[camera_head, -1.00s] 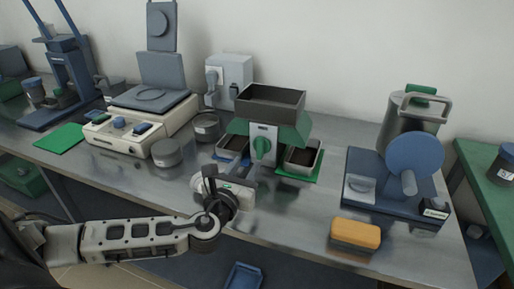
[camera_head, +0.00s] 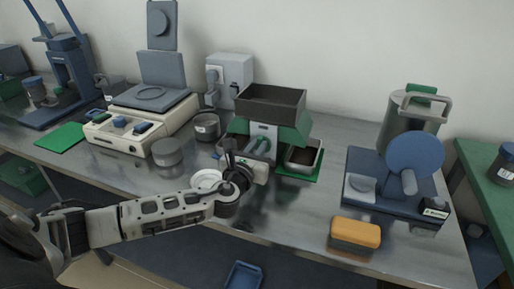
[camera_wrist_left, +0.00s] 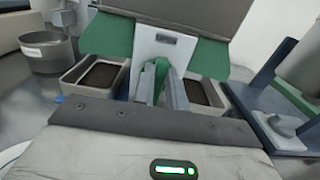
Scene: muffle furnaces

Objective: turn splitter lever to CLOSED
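The splitter (camera_head: 270,105) has a dark hopper on top, green sloping sides and a pale front plate (camera_wrist_left: 167,48). Its green lever (camera_wrist_left: 160,72) stands roughly upright on that plate. My left gripper (camera_wrist_left: 163,88) is at the plate, with one grey finger on each side of the lever. The lever fills much of the narrow gap, and I cannot tell whether the fingers press on it. In the head view my left gripper (camera_head: 258,150) partly hides the lever and the left pan. My right gripper is not in view.
Dark-lined pans stand left (camera_wrist_left: 98,76) and right (camera_head: 302,158) below the splitter. A round grey pot (camera_head: 207,127) is to the left, and a blue device (camera_head: 395,190) stands to the right.

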